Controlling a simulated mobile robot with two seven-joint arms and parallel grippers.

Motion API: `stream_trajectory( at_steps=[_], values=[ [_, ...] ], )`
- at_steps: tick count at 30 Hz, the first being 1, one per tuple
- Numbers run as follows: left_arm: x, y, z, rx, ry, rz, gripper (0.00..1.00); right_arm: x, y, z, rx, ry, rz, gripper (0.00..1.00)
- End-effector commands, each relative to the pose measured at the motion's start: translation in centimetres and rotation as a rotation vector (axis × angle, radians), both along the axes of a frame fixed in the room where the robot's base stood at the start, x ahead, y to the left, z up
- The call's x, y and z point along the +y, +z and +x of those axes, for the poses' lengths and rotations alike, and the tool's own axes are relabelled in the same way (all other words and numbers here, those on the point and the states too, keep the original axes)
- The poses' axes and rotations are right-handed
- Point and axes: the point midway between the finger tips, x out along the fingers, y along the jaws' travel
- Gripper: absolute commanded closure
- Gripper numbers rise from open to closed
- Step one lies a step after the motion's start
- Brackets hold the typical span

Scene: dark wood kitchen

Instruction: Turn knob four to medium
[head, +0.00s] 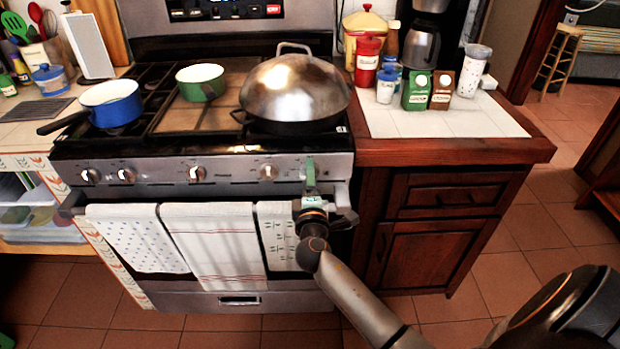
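The stove front (230,168) carries a row of silver knobs. The fourth visible from the left (268,172) stands uncovered just left of my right gripper. The others in view are at the far left (91,175), beside it (127,175), and near the middle (196,174). My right gripper (310,172) reaches up to the panel's right part, its green fingertips in front of the panel. They hide that patch, so I cannot tell whether another knob is behind them or whether they touch anything. Its finger gap is not clear. My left gripper is out of view.
Towels (212,245) hang on the oven handle below the knobs. On the stove top are a blue pot (112,104), a green pan (201,84) and a large domed lid (295,88). A wooden cabinet (440,215) stands to the right, jars on its counter.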

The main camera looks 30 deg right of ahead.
Motion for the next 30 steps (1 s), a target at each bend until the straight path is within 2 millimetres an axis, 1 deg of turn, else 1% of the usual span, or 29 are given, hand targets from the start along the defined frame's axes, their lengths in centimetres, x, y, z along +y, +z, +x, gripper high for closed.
stream_trajectory(
  at_steps=[1, 6, 13, 17, 20, 27, 30],
  values=[
    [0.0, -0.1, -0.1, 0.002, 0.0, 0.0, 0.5, 0.0, 0.0, 0.0, 0.0, 0.0, 0.0, 0.29],
    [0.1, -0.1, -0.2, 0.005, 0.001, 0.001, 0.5, 0.0, 0.0, 0.0, 0.001, 0.0, 0.001, 0.12],
    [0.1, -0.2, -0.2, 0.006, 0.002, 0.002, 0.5, 0.0, -0.1, -0.1, 0.001, 0.0, 0.002, 0.12],
    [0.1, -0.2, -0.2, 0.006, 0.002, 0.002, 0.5, 0.5, -0.1, -0.8, 0.002, 0.001, 0.002, 0.12],
    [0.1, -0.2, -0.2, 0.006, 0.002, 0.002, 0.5, 1.3, -0.2, -2.1, 0.004, 0.0, 0.003, 0.12],
    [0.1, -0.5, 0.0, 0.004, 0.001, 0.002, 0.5, 4.0, -0.3, -6.7, 0.004, 0.0, 0.006, 0.12],
    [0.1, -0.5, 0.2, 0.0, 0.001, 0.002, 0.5, 5.0, -0.3, -8.3, 0.003, 0.0, 0.004, 0.12]
  ],
)
